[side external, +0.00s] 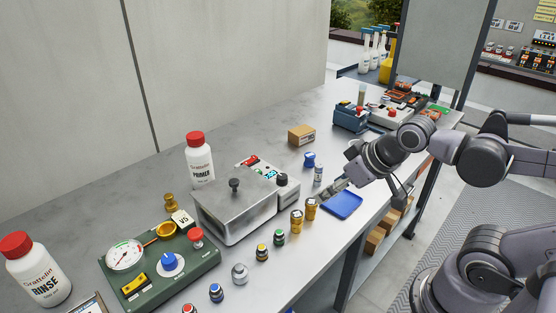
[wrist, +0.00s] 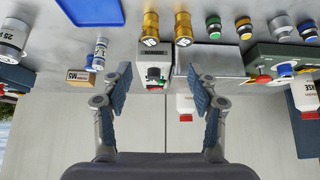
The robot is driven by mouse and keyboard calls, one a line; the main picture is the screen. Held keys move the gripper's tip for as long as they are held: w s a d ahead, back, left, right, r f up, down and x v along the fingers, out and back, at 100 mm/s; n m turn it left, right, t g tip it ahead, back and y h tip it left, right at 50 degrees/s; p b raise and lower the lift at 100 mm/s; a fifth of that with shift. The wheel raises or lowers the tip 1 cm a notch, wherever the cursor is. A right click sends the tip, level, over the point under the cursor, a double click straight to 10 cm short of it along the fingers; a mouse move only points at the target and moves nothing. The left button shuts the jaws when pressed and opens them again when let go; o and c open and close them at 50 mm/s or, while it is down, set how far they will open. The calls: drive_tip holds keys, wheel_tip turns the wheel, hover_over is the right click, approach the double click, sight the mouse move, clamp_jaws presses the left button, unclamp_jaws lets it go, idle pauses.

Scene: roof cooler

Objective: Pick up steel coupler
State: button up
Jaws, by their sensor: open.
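A wider grey metal cylinder (wrist: 12,38) shows at the wrist view's left edge, so I cannot be fully sure which is the coupler.
A blue tray (side external: 343,204) lies near the front edge. Two brass cylinders (side external: 304,216) stand left of it. A metal box (side external: 240,208) and a green panel (side external: 195,262) are farther left. A small cardboard box (side external: 301,135) stands behind. Bare bench lies along the wall.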

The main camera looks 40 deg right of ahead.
drive_tip(key=w+a+n+g+y, duration=0.2)
drive_tip(key=w+a+n, duration=0.15)
drive_tip(key=a, duration=0.55)
drive_tip(key=n+g, duration=0.2)
drive_tip(key=n, duration=0.3)
approach(240, 267)
drive_tip(key=shift+y, duration=0.5)
drive_tip(key=shift+d+x, duration=0.15)
drive_tip(key=shift+x, duration=1.6)
drive_tip(key=shift+d+x, duration=0.15)
drive_tip(key=shift+x, duration=1.6)
drive_tip(key=shift+d+x, duration=0.15)
drive_tip(key=shift+x, duration=1.6)
drive_tip(key=shift+f, duration=0.1)
clamp_jaws()
